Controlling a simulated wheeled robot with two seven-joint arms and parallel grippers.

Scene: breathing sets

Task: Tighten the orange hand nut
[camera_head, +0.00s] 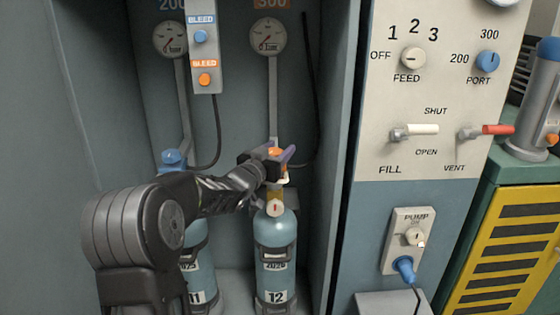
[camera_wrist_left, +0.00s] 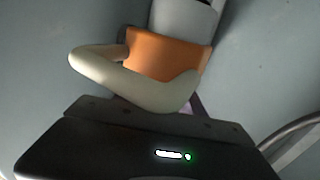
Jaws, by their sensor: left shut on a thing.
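The orange hand nut (camera_head: 275,153) sits at the top of the right-hand cylinder (camera_head: 276,240), below the gauge marked 300, and my gripper hides much of it. My left gripper (camera_head: 280,162) is at the nut, shut on it. In the left wrist view the orange nut (camera_wrist_left: 165,55) fills the upper middle, with a pale curved piece (camera_wrist_left: 130,82) in front of it and a grey fitting (camera_wrist_left: 183,17) beyond it. My right gripper is not in view.
A second cylinder with a blue nut (camera_head: 172,158) stands to the left, partly behind my arm. A bleed panel (camera_head: 205,50) hangs above. The cabinet's right wall (camera_head: 340,150) is close to the gripper. A control panel (camera_head: 435,95) lies beyond it.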

